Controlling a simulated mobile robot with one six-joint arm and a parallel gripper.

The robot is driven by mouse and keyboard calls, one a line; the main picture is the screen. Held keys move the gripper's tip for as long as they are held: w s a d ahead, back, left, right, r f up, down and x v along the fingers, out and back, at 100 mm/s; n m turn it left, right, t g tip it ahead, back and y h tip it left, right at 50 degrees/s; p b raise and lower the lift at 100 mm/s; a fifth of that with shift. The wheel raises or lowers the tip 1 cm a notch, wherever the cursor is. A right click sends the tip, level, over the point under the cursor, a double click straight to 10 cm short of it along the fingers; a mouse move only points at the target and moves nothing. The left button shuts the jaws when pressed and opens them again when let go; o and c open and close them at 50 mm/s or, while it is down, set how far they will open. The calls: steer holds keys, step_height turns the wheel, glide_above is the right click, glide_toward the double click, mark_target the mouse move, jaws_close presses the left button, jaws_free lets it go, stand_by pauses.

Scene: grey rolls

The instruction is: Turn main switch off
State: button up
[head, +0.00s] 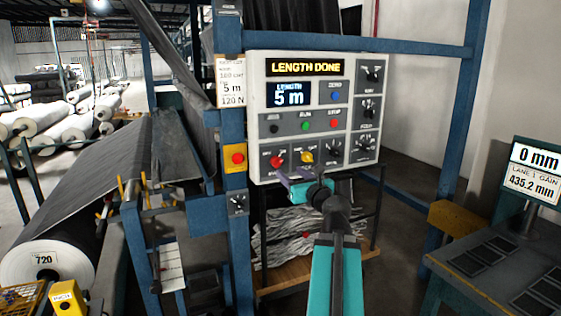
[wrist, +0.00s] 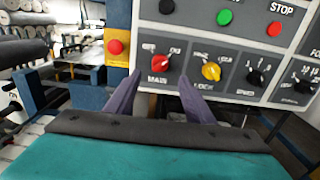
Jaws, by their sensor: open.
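The main switch (head: 277,161) is a red rotary knob at the lower left of the white control panel (head: 376,60). In the wrist view, the red knob (wrist: 162,64) sits above the label MAIN, and its pale pointer leans to the upper right, toward the ON side. My gripper (head: 296,174) is just below the knob row in the head view. In the wrist view, my gripper (wrist: 159,80) has its two purple fingers spread, with the knob just beyond and between their tips. Nothing is held. Contact with the knob is not visible.
A yellow knob (wrist: 211,72) marked LOCK is close to the right of the main switch. A red button on a yellow plate (head: 236,158) is at the left on the blue post. Green and red buttons sit above. Blue frame posts flank the panel.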

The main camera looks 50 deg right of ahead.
mark_target(279, 164)
steer(key=shift+w+d+r+p, duration=0.2)
steer(key=shift+w+p, duration=0.45)
steer(key=shift+p, duration=2.05)
steer(key=shift+f+p+x, duration=0.1)
steer(key=shift+p+x, duration=0.2)
steer(key=shift+x, duration=1.75)
steer(key=shift+f+p+x, duration=0.15)
steer(key=shift+p+x, duration=0.1)
steer(key=shift+x, duration=1.8)
steer(key=shift+c, duration=0.5)
